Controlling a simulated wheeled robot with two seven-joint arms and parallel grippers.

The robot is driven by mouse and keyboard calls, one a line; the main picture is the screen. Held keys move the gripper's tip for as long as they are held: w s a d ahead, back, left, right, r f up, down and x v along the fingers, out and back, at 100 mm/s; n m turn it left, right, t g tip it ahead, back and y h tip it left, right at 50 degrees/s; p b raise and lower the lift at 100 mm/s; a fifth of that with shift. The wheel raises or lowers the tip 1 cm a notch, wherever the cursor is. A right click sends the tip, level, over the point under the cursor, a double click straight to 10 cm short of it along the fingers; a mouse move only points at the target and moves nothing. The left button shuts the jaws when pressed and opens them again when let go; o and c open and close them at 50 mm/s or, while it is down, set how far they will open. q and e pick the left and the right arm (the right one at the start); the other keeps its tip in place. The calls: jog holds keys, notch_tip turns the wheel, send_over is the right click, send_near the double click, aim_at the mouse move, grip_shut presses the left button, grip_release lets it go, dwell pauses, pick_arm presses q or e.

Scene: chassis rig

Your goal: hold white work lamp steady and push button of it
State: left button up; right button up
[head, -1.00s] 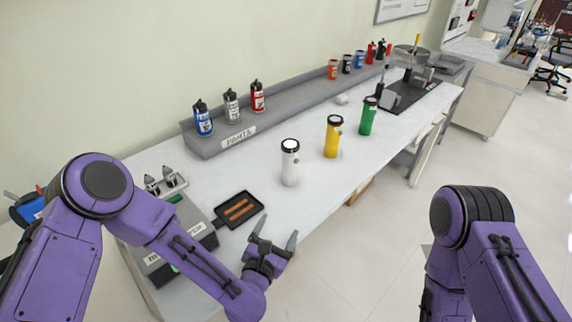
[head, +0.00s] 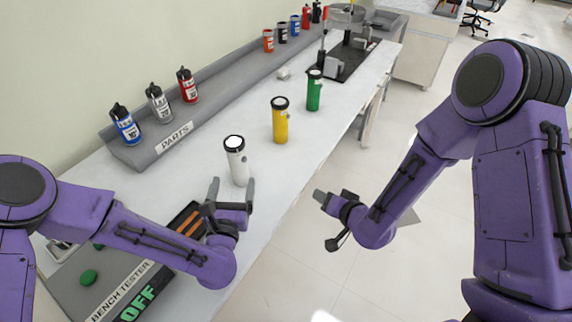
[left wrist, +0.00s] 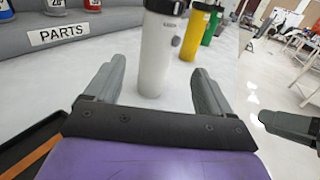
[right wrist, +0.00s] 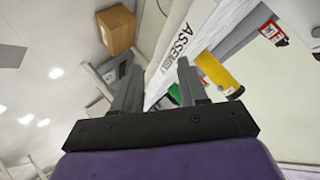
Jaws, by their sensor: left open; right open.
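The white work lamp (head: 237,163) stands upright on the bench, with a black-rimmed top. In the left wrist view the lamp stands beyond and between the fingertips. My right gripper (head: 322,197) hangs off the bench's front edge, to the right of the lamp, open and empty. The right wrist view shows its spread fingers (right wrist: 157,75).
A yellow lamp (head: 280,122) and a green lamp (head: 314,92) stand farther along the bench. A parts shelf (head: 135,152) with several bottles runs along the wall. A bench tester (head: 75,290) and a dark tray (head: 188,212) lie near my left arm.

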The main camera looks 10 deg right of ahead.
aim_at(239, 156)
pick_arm(q)
jog(key=shift+w+a+f, duration=0.1)
jog(key=shift+w+f, duration=0.4)
jog(key=shift+w, duration=0.3)
pick_arm(e)
jog(key=w+a+r+n+t+y, duration=0.1)
jog(key=w+a+r+n+y, duration=0.2)
jog(key=w+a+r+y, duration=0.35)
pick_arm(q)
jog(key=shift+s+r, duration=0.3)
jog(key=shift+s, duration=0.15)
jog(key=shift+w, duration=0.3)
jog(key=x, duration=1)
jog(key=shift+w+f, duration=0.15)
jog(key=c, duration=1.2)
pick_arm(e)
jog(key=s+a+r+n+g+y, duration=0.2)
jog(key=a+r+n+g, duration=0.1)
jog(key=r, duration=0.3)
jog(key=shift+s+a+y, duration=0.35)
jog(key=shift+a, duration=0.05)
pick_arm(q)
jog(key=shift+c, duration=0.3)
pick_arm(e)
grip_shut()
